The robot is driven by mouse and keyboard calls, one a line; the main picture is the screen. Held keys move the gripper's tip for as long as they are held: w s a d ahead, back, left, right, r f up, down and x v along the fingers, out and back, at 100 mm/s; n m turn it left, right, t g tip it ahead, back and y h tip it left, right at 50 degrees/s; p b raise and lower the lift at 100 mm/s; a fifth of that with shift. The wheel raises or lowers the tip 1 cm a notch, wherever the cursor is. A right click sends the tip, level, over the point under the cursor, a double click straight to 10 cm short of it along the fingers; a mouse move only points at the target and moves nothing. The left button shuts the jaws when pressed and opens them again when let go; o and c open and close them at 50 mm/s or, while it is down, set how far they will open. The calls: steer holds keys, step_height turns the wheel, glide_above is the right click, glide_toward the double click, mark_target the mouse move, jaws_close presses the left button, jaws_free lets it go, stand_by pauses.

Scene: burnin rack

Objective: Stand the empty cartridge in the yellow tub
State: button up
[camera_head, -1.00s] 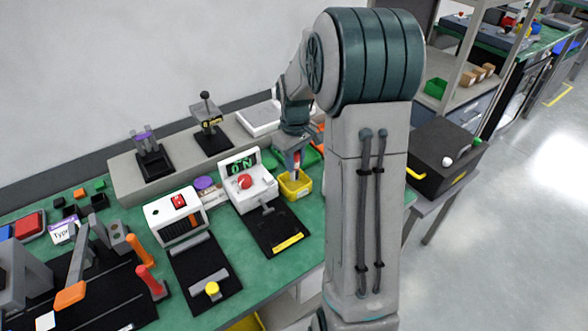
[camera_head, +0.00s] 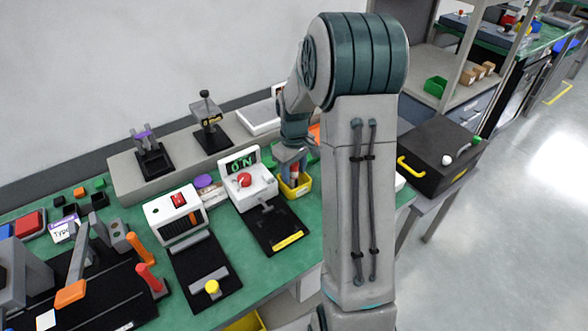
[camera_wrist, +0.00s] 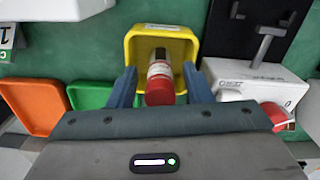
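The cartridge (camera_wrist: 160,72) has a red end and a pale, printed label. In the wrist view it stands with its red end towards the camera and its far end inside the yellow tub (camera_wrist: 136,48). In the head view the tub (camera_head: 304,190) sits on the green bench, right of the white device with the red button, and the cartridge (camera_head: 295,178) shows in it. My gripper (camera_wrist: 162,86) is open, one finger on each side of the cartridge with a gap to both. It also shows over the tub in the head view (camera_head: 293,170). The cartridge's lower end is hidden.
An orange bin (camera_wrist: 35,104) and a green bin (camera_wrist: 90,95) are beside the tub. The white device with a red button (camera_head: 248,183) stands close to the tub's left. A black case (camera_head: 440,158) lies on the right.

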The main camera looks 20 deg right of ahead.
step_height(320, 180, up, 11)
steer(key=shift+r, duration=0.1)
steer(key=shift+s+r, duration=0.1)
steer(key=shift+r, duration=0.5)
steer(key=s+a+r+m+t, duration=0.1)
steer(key=s+a, duration=0.4)
steer(key=s, duration=0.5)
steer(key=s+a+r+m+t, duration=0.1)
steer(key=s+a+m, duration=0.2)
steer(key=s, duration=0.8)
steer(key=shift+s+a+t, duration=0.2)
steer(key=shift+a+t, duration=0.2)
steer(key=shift+a, duration=0.8)
steer(key=shift+c, duration=0.9)
